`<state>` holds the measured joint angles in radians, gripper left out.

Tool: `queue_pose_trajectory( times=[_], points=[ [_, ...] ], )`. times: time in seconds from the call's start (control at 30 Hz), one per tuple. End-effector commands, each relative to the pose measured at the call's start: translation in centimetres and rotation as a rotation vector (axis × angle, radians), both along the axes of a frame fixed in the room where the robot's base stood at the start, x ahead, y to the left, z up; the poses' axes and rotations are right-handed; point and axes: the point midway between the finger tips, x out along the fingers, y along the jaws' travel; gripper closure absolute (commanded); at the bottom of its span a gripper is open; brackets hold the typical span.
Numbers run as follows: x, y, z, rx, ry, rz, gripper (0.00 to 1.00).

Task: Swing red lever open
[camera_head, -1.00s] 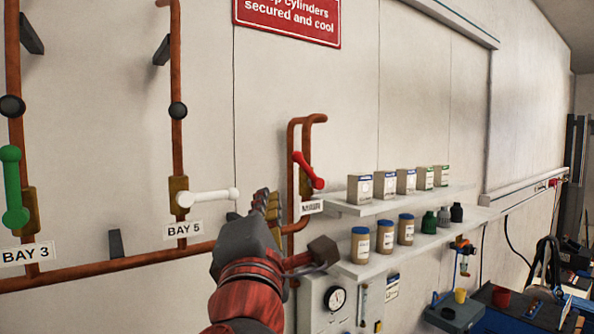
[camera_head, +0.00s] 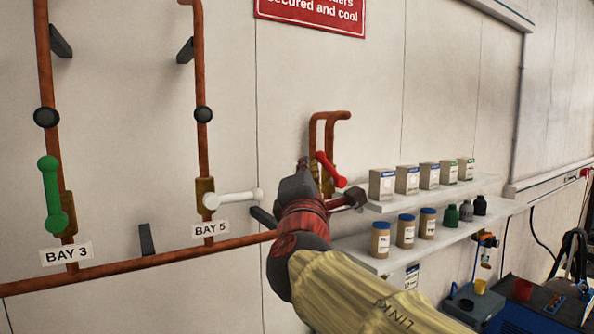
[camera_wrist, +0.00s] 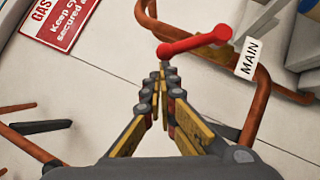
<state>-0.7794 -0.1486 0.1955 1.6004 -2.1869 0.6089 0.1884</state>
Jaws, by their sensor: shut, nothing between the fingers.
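The red lever (camera_head: 330,170) sits on a copper pipe loop at the right of the head view, slanting down to the right. In the wrist view the red lever (camera_wrist: 195,43) lies just beyond my fingertips, its white-labelled "MAIN" plate (camera_wrist: 250,57) beside its right end. My gripper (camera_wrist: 164,70) is shut and empty, its tips just short of the lever's left end; I cannot tell if they touch. In the head view my wrist and forearm hide the lower pipe and most of my fingers.
A white lever (camera_head: 232,199) at BAY 5 and a green lever (camera_head: 52,195) at BAY 3 are to the left. Two shelves (camera_head: 470,222) with boxes and jars stand close on the right. Wall pegs (camera_head: 146,238) stick out.

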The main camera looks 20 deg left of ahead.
Motion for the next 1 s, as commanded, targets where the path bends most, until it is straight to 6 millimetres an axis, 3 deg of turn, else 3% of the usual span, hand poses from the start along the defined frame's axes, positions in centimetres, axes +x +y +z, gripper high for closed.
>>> queue_pose_trajectory(
  times=[1.0],
  points=[
    [0.5, -0.4, 1.1, 0.061, 0.073, 0.002, 1.00]
  ],
)
